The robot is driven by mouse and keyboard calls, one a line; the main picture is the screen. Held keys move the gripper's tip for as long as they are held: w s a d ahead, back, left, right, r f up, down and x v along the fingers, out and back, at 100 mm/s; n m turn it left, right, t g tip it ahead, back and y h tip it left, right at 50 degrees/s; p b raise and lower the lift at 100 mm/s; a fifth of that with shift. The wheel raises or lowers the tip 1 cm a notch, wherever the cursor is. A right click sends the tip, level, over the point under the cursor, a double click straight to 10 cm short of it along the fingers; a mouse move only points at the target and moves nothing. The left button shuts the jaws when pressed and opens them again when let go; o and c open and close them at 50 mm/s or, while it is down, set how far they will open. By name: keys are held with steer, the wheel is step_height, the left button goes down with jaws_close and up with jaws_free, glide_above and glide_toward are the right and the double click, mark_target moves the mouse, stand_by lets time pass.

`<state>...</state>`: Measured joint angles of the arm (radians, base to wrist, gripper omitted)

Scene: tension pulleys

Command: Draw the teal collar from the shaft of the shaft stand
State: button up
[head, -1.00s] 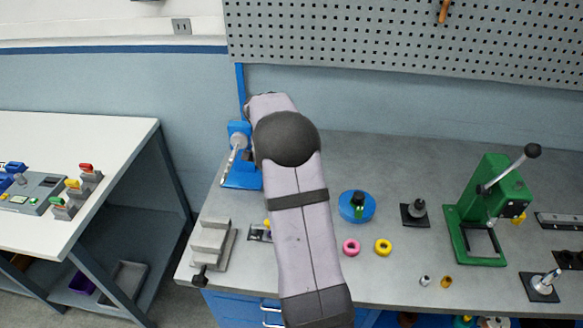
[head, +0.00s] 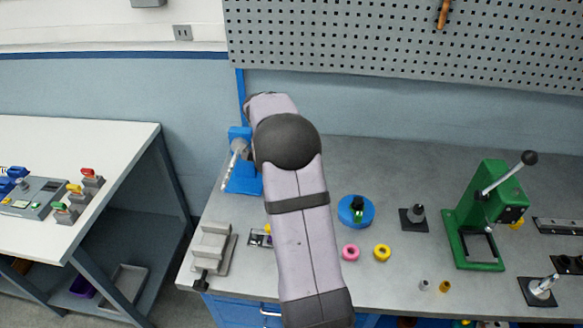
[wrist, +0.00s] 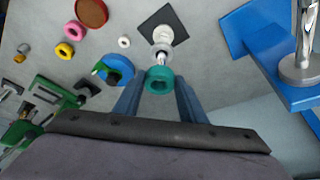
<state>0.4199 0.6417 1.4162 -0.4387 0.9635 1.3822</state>
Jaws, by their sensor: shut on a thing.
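The teal collar (wrist: 158,80) is between the two fingers of my gripper (wrist: 158,84) in the wrist view. The gripper is shut on it. The shaft stand (wrist: 176,22) has a dark square base and a pale upright shaft with a grey ring. Its shaft end shows just beyond the collar. No shaft shows through the collar's open hole. I cannot tell whether the shaft tip is still inside its far side. In the head view my arm hides the collar, the stand and the gripper.
A blue press-like fixture (wrist: 275,65) with a bright metal post stands close on the right in the wrist view. A blue round base (head: 356,212), pink ring (head: 350,253), yellow ring (head: 382,253) and green press (head: 485,220) stand right of my arm in the head view.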

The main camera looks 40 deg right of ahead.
steer(key=shift+r, duration=0.1)
steer(key=shift+r+p, duration=1.15)
steer(key=shift+r, duration=0.8)
